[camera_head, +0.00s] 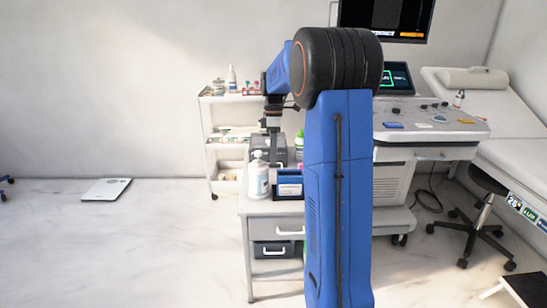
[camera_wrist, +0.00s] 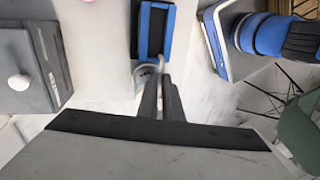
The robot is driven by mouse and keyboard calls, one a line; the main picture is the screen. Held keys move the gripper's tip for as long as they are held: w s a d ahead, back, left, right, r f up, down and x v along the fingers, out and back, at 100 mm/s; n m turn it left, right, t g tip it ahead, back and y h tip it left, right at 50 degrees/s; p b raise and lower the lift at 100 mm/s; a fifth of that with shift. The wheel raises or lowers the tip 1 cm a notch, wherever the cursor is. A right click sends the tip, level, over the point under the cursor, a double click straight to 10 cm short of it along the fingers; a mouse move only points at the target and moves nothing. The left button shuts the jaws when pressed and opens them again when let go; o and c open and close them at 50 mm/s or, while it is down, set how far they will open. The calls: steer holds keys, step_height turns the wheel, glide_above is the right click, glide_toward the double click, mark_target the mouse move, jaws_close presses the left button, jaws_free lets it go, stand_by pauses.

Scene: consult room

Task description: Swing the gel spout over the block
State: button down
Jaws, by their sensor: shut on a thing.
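The white gel bottle (camera_head: 258,178) stands upright on the left of the low grey cabinet, with its pump head and spout on top. A blue block with a dark face (camera_head: 289,186) stands just right of it. In the wrist view the blue block (camera_wrist: 152,32) lies beyond my fingertips. My gripper (camera_wrist: 158,78) is closed at the pale pump head (camera_wrist: 144,71), seen from above between the fingers and the block. The fingers hide part of the pump head, so I cannot tell the spout's exact direction. In the head view my arm comes down behind the bottle.
The grey cabinet (camera_head: 270,208) has drawers below. A white shelf trolley (camera_head: 207,130) with bottles stands behind it. The ultrasound machine (camera_head: 430,122) is at the right, near a stool (camera_head: 478,222) and bed. A flat scale (camera_head: 106,190) lies on the otherwise open left floor.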

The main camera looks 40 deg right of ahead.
steer(key=shift+w+n, duration=0.2)
steer(key=shift+n, duration=0.2)
steer(key=c, duration=1.9)
jaws_free()
steer(key=w+r, duration=0.1)
steer(key=r, duration=0.4)
steer(key=w+d+r, duration=0.1)
steer(key=r, duration=0.5)
steer(key=d+r, duration=0.1)
steer(key=r, duration=0.5)
steer(key=shift+w, duration=0.4)
